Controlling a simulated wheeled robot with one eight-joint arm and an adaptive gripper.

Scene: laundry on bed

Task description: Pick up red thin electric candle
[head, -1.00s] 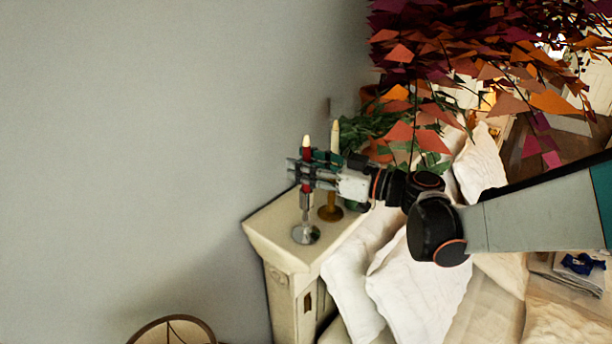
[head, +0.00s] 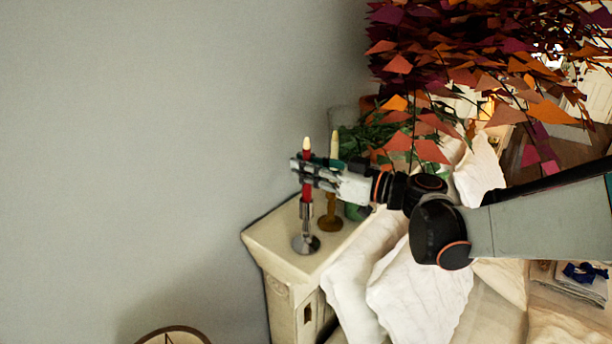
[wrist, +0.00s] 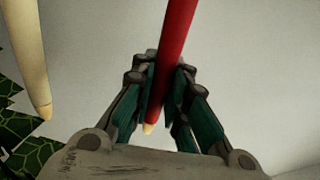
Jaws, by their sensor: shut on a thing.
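The red thin electric candle (head: 307,188) stands upright in a silver holder (head: 306,243) on the corner of a cream cabinet top. Its pale tip shows above my gripper (head: 305,173). In the wrist view my gripper (wrist: 163,95) has its green-padded fingers closed on both sides of the red candle (wrist: 177,35). The lower end of the candle appears to be still at the holder; whether it is seated in it I cannot tell.
A cream candle (head: 334,145) in a brass holder (head: 330,220) stands close on the right; it also shows in the wrist view (wrist: 28,55). Green leaves and red-orange foliage (head: 470,60) crowd the right. White pillows (head: 420,285) lie below my arm. The wall side is free.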

